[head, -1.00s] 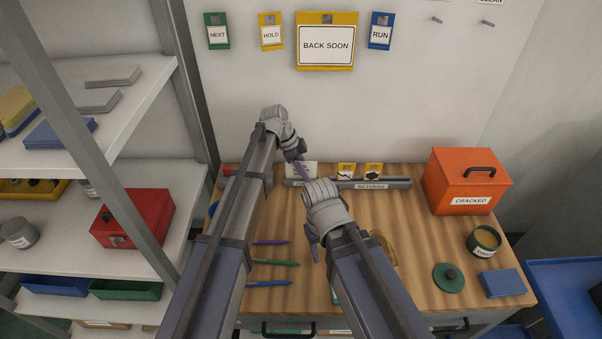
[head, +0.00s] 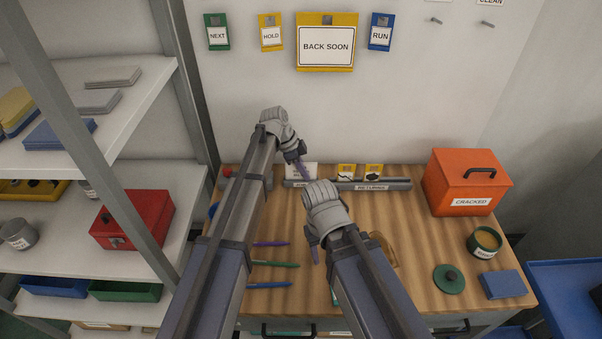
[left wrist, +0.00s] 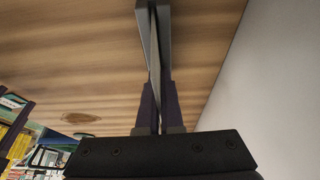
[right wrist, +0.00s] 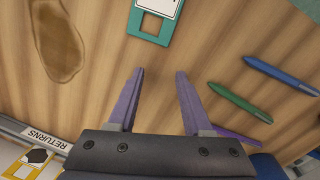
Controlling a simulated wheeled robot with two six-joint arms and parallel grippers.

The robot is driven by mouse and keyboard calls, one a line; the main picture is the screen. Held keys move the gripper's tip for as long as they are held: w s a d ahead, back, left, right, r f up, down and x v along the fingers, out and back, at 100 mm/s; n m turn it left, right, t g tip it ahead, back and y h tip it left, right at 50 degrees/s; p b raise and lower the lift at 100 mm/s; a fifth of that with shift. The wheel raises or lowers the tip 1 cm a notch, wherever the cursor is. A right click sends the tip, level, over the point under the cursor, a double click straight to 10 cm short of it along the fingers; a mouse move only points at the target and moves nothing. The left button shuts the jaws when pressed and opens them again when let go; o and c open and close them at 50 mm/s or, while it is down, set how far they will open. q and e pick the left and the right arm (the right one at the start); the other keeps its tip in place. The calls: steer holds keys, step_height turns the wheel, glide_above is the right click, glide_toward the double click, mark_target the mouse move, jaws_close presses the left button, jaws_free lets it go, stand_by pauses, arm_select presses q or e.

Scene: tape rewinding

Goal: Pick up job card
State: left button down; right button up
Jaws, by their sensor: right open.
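The job card (head: 301,169) is a white card with print, upright at the left end of the grey rail (head: 408,183) along the back of the wooden bench. My left gripper (head: 303,171) is at the card and partly covers it. In the left wrist view its two fingers (left wrist: 159,88) are close together on a thin, edge-on plate that looks like the card. Grey strips lie on both sides of that plate. My right gripper (right wrist: 158,72) is open and empty above the bench; it shows in the head view (head: 314,252) in front of the rail.
Two yellow cards (head: 374,172) stand by the RETURNS part of the rail. Pens (right wrist: 240,102), a teal-framed tag (right wrist: 151,25) and a brown stain (right wrist: 58,40) lie below the right gripper. An orange CRACKED box (head: 467,184), a tin (head: 484,242) and a green lid (head: 449,279) are at right.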

arm_select(q)
steer(key=shift+r, duration=0.1)
step_height(320, 180, up, 10)
steer(key=p, duration=1)
steer(key=shift+f, duration=0.2)
arm_select(e)
step_height(320, 180, up, 10)
arm_select(q)
steer(key=shift+s, duration=0.1)
arm_select(e)
steer(key=shift+s+f, duration=0.1)
